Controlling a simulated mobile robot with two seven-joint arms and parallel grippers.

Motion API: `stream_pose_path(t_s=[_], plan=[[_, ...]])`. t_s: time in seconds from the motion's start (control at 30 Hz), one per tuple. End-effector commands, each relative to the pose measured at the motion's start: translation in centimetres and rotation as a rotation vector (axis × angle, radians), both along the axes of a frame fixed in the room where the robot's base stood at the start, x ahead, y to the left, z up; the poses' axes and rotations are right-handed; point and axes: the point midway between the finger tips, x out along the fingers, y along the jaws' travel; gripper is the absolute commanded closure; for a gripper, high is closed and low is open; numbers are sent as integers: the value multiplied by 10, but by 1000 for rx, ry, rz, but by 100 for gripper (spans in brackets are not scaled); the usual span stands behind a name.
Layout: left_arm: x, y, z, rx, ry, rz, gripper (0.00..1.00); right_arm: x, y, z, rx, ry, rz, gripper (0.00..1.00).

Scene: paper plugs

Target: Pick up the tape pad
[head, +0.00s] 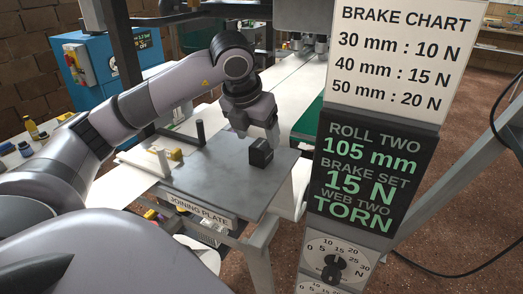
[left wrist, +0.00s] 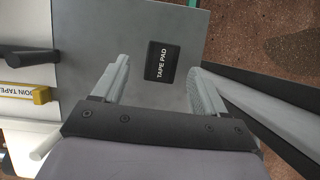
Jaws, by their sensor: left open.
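The tape pad (head: 260,154) is a small black block on the grey joining plate (head: 222,171), near its right side. In the left wrist view the tape pad (left wrist: 162,61), with its name in white, lies between the lines of my two fingers, with a gap on each side. My left gripper (head: 258,135) is open and empty, pointing down right at the pad. The fingertips (left wrist: 160,66) show either side of it in the left wrist view; their exact height above the plate is hard to tell. My right gripper is not in view.
The sign post with the brake chart (head: 400,60) and a dark panel (head: 367,180) rises close on the right. The plate's front half is clear.

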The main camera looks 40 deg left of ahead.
Motion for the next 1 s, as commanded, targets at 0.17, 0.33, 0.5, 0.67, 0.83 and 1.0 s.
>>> stream_pose_path(t_s=[0.17,0.33,0.5,0.67,0.83,1.0], plan=[[6,0,-25,0,5,0,28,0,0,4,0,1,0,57],[14,1,-45,-1,2,0,28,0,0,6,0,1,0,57],[16,2,-50,-1,0,-1,28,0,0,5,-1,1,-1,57],[16,2,-50,-1,0,-1,37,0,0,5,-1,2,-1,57],[16,2,-50,-1,0,-1,85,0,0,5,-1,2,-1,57],[16,2,-49,-1,-1,-2,86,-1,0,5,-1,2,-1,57]])
